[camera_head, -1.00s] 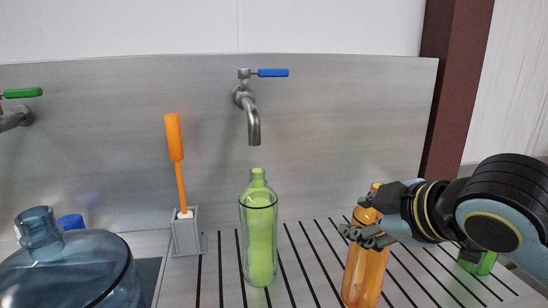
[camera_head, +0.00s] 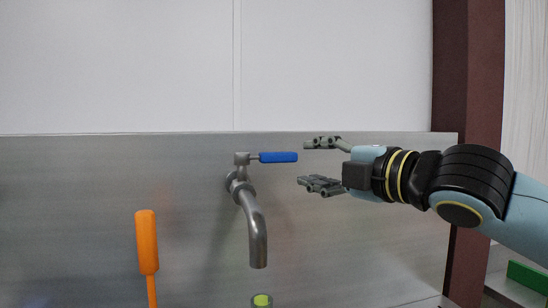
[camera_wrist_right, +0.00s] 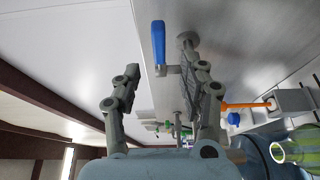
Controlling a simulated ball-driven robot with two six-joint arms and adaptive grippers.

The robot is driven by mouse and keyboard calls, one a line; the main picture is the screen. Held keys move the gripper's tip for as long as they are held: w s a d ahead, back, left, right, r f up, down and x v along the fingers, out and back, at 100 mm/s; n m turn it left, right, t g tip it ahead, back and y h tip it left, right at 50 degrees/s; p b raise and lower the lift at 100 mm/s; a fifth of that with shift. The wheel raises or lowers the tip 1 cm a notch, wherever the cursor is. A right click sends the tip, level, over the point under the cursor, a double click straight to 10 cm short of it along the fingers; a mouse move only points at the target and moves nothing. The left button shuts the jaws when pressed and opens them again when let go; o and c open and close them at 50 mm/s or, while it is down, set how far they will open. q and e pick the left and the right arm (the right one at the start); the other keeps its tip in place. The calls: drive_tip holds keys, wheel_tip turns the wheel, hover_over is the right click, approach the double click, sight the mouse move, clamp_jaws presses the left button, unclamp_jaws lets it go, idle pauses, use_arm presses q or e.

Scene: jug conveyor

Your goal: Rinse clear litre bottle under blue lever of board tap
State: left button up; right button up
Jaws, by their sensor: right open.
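The board tap (camera_head: 256,225) has a curved grey spout and a blue lever (camera_head: 278,157) pointing right. My right gripper (camera_head: 309,163) is open and empty just right of the lever, one finger higher and one lower than its tip. In the right wrist view the blue lever (camera_wrist_right: 158,42) appears beyond the gap between the open fingers (camera_wrist_right: 167,72); I see no contact. Only the top of a green-looking bottle (camera_head: 262,300) shows below the spout. It also appears at the lower right of the right wrist view (camera_wrist_right: 303,148). My left gripper is not in view.
An orange-handled brush (camera_head: 146,240) stands left of the tap. The metal backboard (camera_head: 350,260) rises behind the tap, with a dark brown post (camera_head: 462,75) at its right. A green object (camera_head: 527,277) sits at the lower right. The space below my right gripper looks clear.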

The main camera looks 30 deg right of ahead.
sight(283, 157)
drive_tip(key=w, duration=0.2)
drive_tip(key=w+p, duration=0.1)
drive_tip(key=shift+w+a+r, duration=0.25)
drive_tip(key=shift+w+a, duration=0.1)
drive_tip(key=w, duration=0.1)
drive_tip(key=w+p, duration=0.1)
drive_tip(key=w, duration=0.3)
drive_tip(key=shift+w+a, duration=0.25)
drive_tip(key=shift+a, duration=0.15)
drive_tip(key=shift+w+a+f, duration=0.1)
drive_tip(key=shift+w+f, duration=0.05)
drive_tip(key=shift+w, duration=0.3)
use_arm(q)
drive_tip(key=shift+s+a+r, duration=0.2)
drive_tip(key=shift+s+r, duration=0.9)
use_arm(e)
clamp_jaws()
